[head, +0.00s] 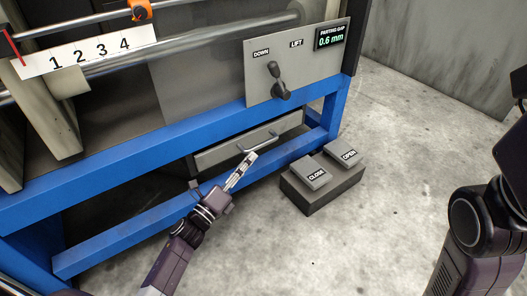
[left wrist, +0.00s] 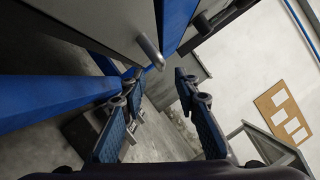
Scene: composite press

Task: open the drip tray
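The drip tray (head: 218,154) is a grey drawer front under the blue beam of the press. It looks shut, with its face close to the frame. Its bar handle (head: 262,142) sticks out from the front. My left gripper (head: 248,161) is just below the handle's left part. In the left wrist view the two fingers are spread and empty, and the handle (left wrist: 150,52) shows ahead of the gap between the fingertips (left wrist: 158,78). Contact with the handle cannot be made out. Only links of my right arm show at the right edge; its gripper is not seen.
A lower blue rail (head: 140,228) runs below the tray. A dark pedal box (head: 318,197) with CLOSE and OPEN pedals stands on the floor right of my left gripper. A DOWN/LIFT lever panel (head: 310,82) is above.

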